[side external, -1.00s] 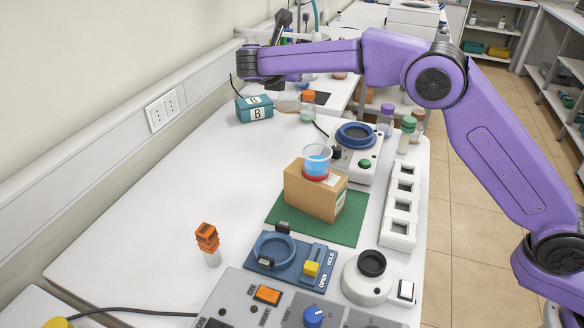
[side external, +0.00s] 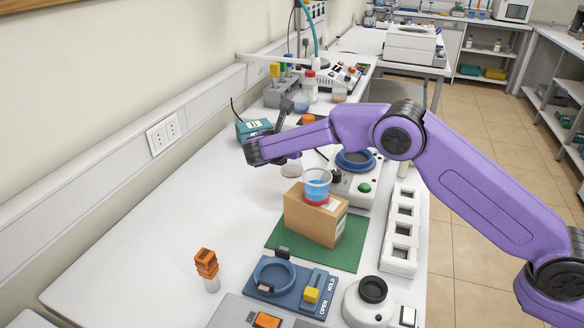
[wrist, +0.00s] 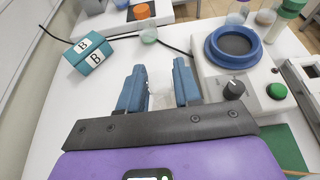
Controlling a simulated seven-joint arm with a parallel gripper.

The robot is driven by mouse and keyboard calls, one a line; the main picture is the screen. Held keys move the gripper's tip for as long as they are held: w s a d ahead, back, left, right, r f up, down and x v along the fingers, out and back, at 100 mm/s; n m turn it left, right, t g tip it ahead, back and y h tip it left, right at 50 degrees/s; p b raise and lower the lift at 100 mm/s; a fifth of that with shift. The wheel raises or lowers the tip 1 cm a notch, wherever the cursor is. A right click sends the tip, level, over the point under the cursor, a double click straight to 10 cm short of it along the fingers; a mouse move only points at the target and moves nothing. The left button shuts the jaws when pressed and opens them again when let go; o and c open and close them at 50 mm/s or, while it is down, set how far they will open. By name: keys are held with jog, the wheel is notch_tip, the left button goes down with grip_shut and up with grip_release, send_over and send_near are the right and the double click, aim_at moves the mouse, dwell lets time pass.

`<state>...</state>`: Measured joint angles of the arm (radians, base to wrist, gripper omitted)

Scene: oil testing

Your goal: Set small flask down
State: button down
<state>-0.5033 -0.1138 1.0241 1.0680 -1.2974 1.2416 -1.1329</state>
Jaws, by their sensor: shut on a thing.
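My gripper (wrist: 158,82) has two blue fingers, which show in the wrist view with a narrow gap between them. They are shut on the small flask (wrist: 160,101), which is clear, faint and hard to make out against the white table. In the side view a rounded greyish, see-through shape (side external: 292,168) shows just below my wrist and appears to be the flask. My fingers are hidden behind the arm there. The flask is over the white bench (side external: 190,210), between the teal B box and the blue-ringed device. I cannot tell whether its base touches the bench.
The teal B box (wrist: 88,52) is to the left, the blue-ringed device (wrist: 234,45) to the right. An orange-capped jar (wrist: 141,12) is behind. A beaker of blue liquid (side external: 316,186) stands on a cardboard box (side external: 310,220). The bench's left side is clear.

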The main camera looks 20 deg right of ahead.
aim_at(289, 161)
jog(key=shift+f, duration=2.85)
jog(key=shift+f, duration=0.15)
jog(key=c, duration=0.8)
grip_release()
jog(key=shift+s+a+r, duration=0.1)
jog(key=shift+r, duration=0.15)
jog(key=v, duration=1.1)
jog(key=shift+s+a, duration=0.25)
jog(key=shift+s, duration=0.05)
